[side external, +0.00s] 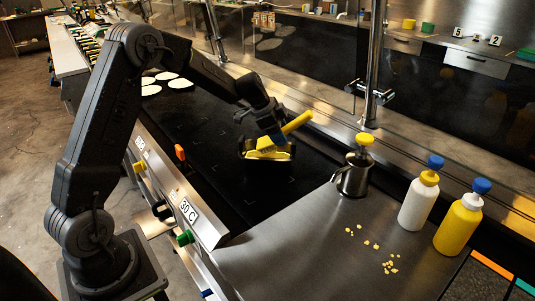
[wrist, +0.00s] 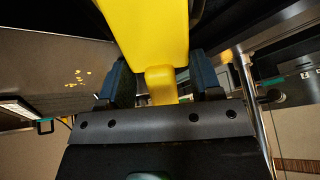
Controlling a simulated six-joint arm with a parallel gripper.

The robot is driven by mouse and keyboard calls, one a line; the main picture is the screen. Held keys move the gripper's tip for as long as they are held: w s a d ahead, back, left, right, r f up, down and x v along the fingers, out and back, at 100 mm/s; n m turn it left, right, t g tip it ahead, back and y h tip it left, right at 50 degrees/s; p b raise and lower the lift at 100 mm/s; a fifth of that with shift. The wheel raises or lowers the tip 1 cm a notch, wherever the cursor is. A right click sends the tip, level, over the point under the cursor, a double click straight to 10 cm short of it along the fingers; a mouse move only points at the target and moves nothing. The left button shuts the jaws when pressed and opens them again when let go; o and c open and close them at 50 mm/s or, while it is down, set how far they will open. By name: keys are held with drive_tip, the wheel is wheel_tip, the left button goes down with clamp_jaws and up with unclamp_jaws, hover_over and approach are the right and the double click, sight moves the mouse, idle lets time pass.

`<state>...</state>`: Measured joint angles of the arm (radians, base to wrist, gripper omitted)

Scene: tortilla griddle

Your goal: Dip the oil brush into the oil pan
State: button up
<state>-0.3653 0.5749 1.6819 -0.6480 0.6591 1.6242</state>
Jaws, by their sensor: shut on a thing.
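My gripper (side external: 268,134) is above the black griddle, shut on a yellow-handled tool that I take to be the oil brush. Its yellow handle (side external: 298,122) slants up and to the right past the jaws. In the wrist view a narrow yellow neck lies between the blue fingers (wrist: 163,85) and widens into a broad yellow part (wrist: 150,30). Just below the jaws is a yellow block with dark edges (side external: 267,154); whether it belongs to the tool I cannot tell. A steel pot (side external: 352,181) with a yellow-topped piece stands to the right. I cannot tell which vessel is the oil pan.
A white bottle (side external: 417,206) and a yellow bottle (side external: 456,228), both blue-capped, stand on the steel counter (side external: 300,235). Yellow crumbs (side external: 389,267) lie near them. Pale tortillas (side external: 180,83) lie at the far end of the griddle. A vertical steel post (side external: 375,60) rises behind the pot.

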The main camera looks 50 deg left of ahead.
drive_tip(key=shift+r, duration=2.05)
